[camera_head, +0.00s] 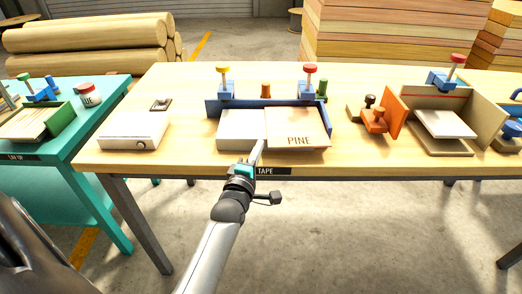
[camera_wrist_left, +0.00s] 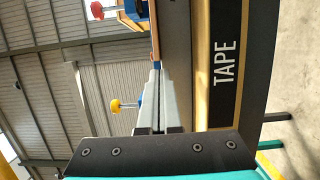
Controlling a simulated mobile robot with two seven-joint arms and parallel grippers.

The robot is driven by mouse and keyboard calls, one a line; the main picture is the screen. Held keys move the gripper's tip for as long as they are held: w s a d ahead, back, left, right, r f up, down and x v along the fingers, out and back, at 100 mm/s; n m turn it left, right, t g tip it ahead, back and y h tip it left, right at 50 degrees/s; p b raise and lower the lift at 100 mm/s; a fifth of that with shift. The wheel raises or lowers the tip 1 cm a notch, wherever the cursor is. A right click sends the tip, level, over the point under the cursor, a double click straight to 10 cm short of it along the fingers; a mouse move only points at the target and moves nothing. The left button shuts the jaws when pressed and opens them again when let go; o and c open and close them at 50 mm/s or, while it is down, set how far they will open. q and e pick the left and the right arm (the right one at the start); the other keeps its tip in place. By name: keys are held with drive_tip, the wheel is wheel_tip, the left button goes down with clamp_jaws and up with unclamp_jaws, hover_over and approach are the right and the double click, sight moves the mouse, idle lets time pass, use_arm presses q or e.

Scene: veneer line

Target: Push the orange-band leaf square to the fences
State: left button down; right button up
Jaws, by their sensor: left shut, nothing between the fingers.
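A pale leaf marked PINE (camera_head: 298,128) lies on the right part of the TAPE station, slightly skewed. An orange band cannot be made out on it. A plain pale block or leaf (camera_head: 240,130) is at its left. Contact cannot be told. In the left wrist view its fingers (camera_wrist_left: 158,90) point toward the fence. My right gripper is not in view.
Blue clamps with a yellow knob (camera_head: 222,68) and a red knob (camera_head: 310,68) stand on the fence. A white box (camera_head: 134,132) is left; an orange tool (camera_head: 377,118) and another fenced station (camera_head: 445,122) are right. Bare tabletop (camera_head: 185,135) lies between box and fence.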

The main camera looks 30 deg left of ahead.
use_arm(q)
drive_tip(key=shift+w+d, duration=0.2)
drive_tip(key=shift+w, duration=0.15)
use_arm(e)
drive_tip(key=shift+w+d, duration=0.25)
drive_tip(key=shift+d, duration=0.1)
